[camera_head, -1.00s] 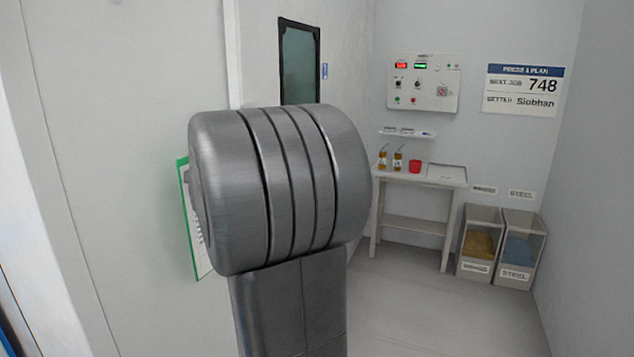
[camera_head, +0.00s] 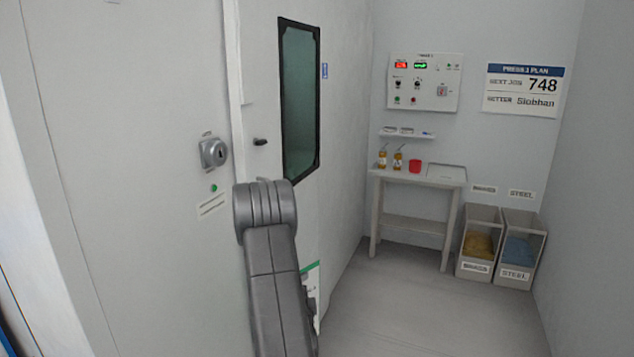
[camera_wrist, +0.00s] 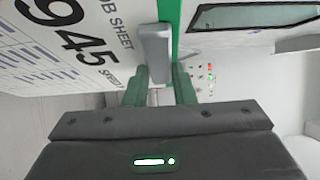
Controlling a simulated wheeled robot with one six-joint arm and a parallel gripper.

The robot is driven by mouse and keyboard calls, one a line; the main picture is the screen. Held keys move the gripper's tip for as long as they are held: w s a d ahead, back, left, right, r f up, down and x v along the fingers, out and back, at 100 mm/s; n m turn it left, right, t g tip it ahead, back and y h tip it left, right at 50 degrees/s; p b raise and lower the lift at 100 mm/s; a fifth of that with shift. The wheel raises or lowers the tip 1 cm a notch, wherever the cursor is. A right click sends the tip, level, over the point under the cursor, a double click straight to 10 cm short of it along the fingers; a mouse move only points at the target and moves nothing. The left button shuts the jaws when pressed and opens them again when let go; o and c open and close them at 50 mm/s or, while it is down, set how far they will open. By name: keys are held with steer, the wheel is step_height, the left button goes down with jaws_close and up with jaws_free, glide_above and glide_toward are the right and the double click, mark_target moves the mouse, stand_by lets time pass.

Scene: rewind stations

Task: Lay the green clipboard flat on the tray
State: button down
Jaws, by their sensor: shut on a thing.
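The green clipboard (camera_wrist: 172,14) is in my gripper (camera_wrist: 160,78), which is shut on it by the edge with the grey clip (camera_wrist: 155,48). Its white sheet reads "JOB SHEET" and 945, turned sideways. In the head view only a green edge and some white of the clipboard (camera_head: 311,268) show, low beside my arm, which hides the rest and the gripper. The tray (camera_head: 446,173) looks like a flat pale grey rectangle on the right part of the small table top, with nothing seen on it. The clipboard is well apart from it.
A small shelf (camera_head: 406,134) and control panel (camera_head: 425,82) are above. Two bins (camera_head: 497,262) stand right. Floor before the table is clear.

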steer(key=s+d+f+m+h, duration=0.1)
steer(key=s+d+f, duration=0.4)
steer(key=f, duration=0.1)
steer(key=shift+s+d+h, duration=0.3)
steer(key=shift+s+h, duration=0.05)
steer(key=shift+h, duration=0.05)
